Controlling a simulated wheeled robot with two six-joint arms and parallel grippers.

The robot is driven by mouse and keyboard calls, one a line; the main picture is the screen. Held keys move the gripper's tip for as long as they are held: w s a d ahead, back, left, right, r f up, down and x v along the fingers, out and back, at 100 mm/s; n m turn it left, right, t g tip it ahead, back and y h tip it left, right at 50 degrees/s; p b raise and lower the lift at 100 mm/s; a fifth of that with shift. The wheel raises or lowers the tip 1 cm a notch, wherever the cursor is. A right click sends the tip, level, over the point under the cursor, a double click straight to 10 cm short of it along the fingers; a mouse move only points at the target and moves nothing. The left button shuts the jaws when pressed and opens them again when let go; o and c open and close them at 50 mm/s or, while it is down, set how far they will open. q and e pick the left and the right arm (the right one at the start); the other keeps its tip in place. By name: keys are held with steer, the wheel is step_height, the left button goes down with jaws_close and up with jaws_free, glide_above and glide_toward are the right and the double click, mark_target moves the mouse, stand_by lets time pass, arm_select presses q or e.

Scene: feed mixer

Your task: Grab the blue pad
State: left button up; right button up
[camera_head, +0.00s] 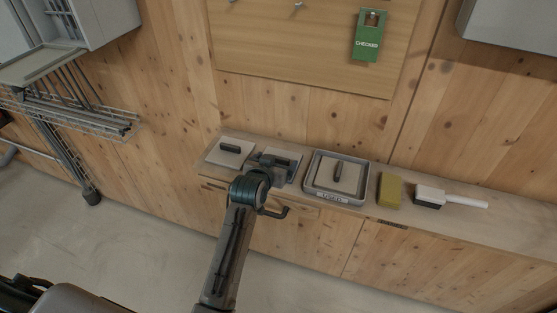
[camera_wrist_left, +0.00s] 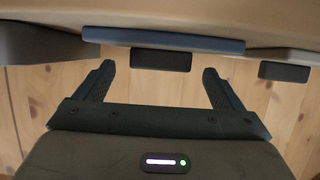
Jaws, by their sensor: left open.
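The blue pad (camera_wrist_left: 205,44) shows edge-on in the left wrist view, with a black block handle (camera_wrist_left: 160,60) on it. In the head view, the pad (camera_head: 291,174) lies on the counter, largely hidden by my left gripper (camera_head: 276,160). The left wrist view shows my left gripper (camera_wrist_left: 159,70) open, its two fingers apart on either side of the handle's line. The handle sits at or just beyond the fingertips; I cannot tell whether they touch it. My right gripper is not in view.
A pale pad with a black handle (camera_head: 230,149) lies left on the counter (camera_head: 345,215). A wire rack (camera_head: 95,122) stands left.

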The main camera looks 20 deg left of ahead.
arm_select(q)
steer(key=shift+w+f, duration=0.25)
steer(key=shift+w, duration=0.25)
steer(key=c, duration=1.1)
steer(key=shift+o, duration=0.2)
